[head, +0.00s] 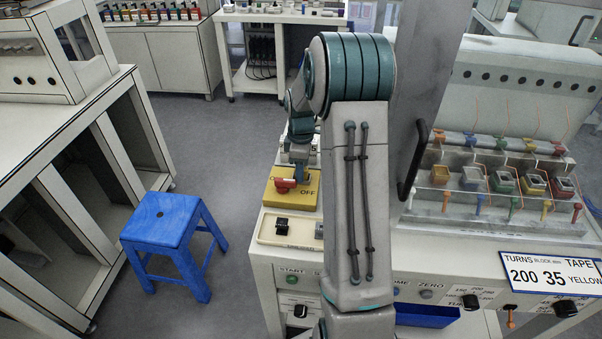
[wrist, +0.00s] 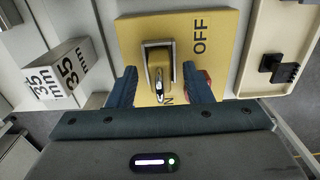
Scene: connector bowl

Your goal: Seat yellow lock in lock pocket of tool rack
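I cannot pick out a yellow lock for certain, nor a tool rack with a lock pocket. A yellow switch plate marked OFF (head: 309,196) lies on the left end of the machine top; it fills the middle of the wrist view (wrist: 215,75). A metal-framed lever (wrist: 158,70) stands out of it. A red part (head: 286,186) lies on the plate, mostly hidden behind a finger in the wrist view. My gripper (wrist: 160,82) is open, its two dark blue fingers either side of the lever. Nothing is visibly held; contact is unclear.
A block marked 35 mm (wrist: 62,75) stands left of the plate. A cream tray with a black switch (head: 281,226) lies in front of the plate. Colored clamps (head: 503,180) line the machine's right. A blue stool (head: 163,222) stands on the floor.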

